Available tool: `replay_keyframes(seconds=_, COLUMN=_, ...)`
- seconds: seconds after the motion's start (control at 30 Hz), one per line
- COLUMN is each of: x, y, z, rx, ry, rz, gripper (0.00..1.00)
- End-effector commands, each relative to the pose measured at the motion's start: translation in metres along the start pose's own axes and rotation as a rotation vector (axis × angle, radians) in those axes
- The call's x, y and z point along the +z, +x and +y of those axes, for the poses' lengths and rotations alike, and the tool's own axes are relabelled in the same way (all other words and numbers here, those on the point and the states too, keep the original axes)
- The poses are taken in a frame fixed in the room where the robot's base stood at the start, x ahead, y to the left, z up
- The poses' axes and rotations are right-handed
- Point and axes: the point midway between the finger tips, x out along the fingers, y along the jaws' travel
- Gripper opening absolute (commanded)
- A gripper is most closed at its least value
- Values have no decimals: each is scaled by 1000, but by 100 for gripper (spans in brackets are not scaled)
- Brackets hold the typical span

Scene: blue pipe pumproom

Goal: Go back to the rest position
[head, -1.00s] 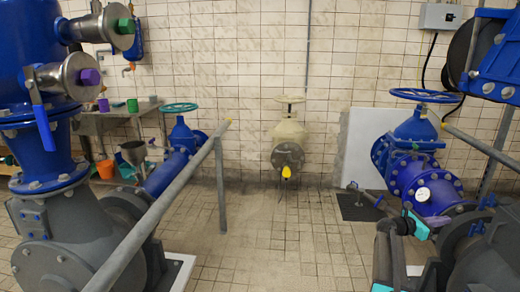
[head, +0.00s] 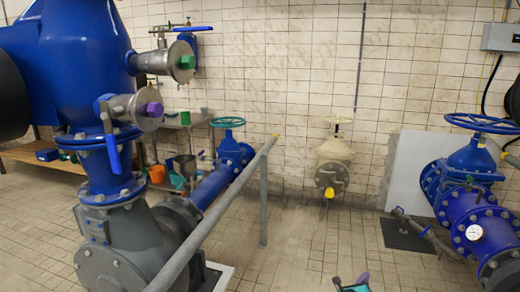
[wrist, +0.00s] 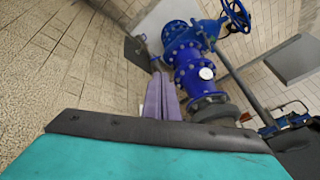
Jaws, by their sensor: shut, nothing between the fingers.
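My gripper (wrist: 163,97) shows in the wrist view as two purple fingers pressed together, with nothing between them. It points toward the tiled floor and a blue pipe (wrist: 193,72) with a round white gauge (wrist: 206,73). The fingers appear clear of the pipe, though the gap is hard to judge. In the head view, only a small teal and dark piece of my arm shows at the bottom edge; the fingers cannot be made out there.
A grey handrail (head: 222,207) slants across the left-centre, beside a large blue and grey pump (head: 112,240). A cream valve (head: 331,165) stands at the back wall. A blue valve pipe (head: 470,200) stands at right. Tiled floor between is clear.

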Motion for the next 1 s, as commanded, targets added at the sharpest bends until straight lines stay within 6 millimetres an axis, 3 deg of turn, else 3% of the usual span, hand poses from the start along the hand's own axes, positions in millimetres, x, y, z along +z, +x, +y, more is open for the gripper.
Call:
replay_keyframes(seconds=0.1, x=4, y=-38, z=48, rx=156, ry=-165, rz=-47, gripper=0)
replay_keyframes(seconds=0.27, x=-1, y=-89, z=109, rx=358, ry=-396, rz=-119, gripper=0)
replay_keyframes(seconds=0.5, x=-31, y=-178, z=182, rx=659, ry=-759, rz=-246, gripper=0)
replay_keyframes(seconds=0.73, x=-81, y=-272, z=222, rx=947, ry=-1120, rz=-392, gripper=0)
replay_keyframes(seconds=1.0, x=-152, y=-370, z=225, rx=1274, ry=-1514, rz=-583, gripper=0)
